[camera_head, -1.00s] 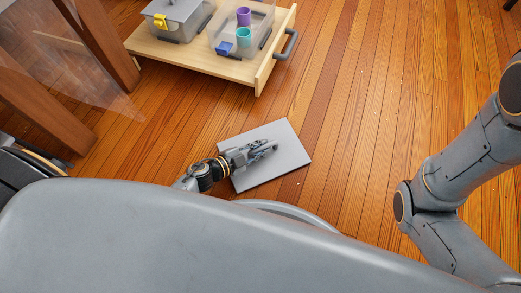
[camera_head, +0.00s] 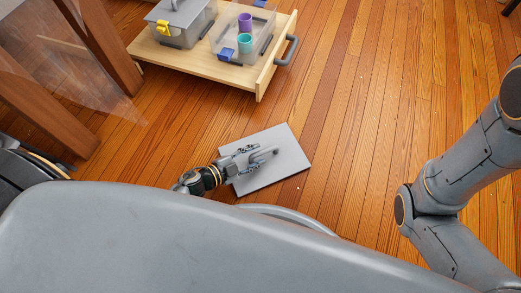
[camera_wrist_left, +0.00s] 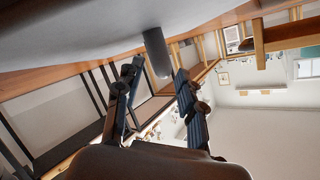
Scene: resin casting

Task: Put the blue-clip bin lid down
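The grey bin lid (camera_head: 290,146) lies flat, apparently on the wooden floor, with its raised handle (camera_head: 267,155) on top. My left gripper (camera_head: 253,157) is at the handle with its fingers spread. In the left wrist view its two fingers (camera_wrist_left: 158,72) stand apart on either side of the grey handle end (camera_wrist_left: 156,50), with gaps visible. The clear bin (camera_head: 258,51) with a blue clip (camera_head: 226,54) is open and holds a purple cup (camera_head: 245,22) and a teal cup (camera_head: 245,43). My right gripper is out of view.
A wooden drawer (camera_head: 200,63) holds the clear bin and a lidded grey bin (camera_head: 193,25) with a yellow clip (camera_head: 163,28). The drawer's grey handle (camera_head: 287,50) sticks out at its front. Wooden posts stand at the left. The floor right of the lid is clear.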

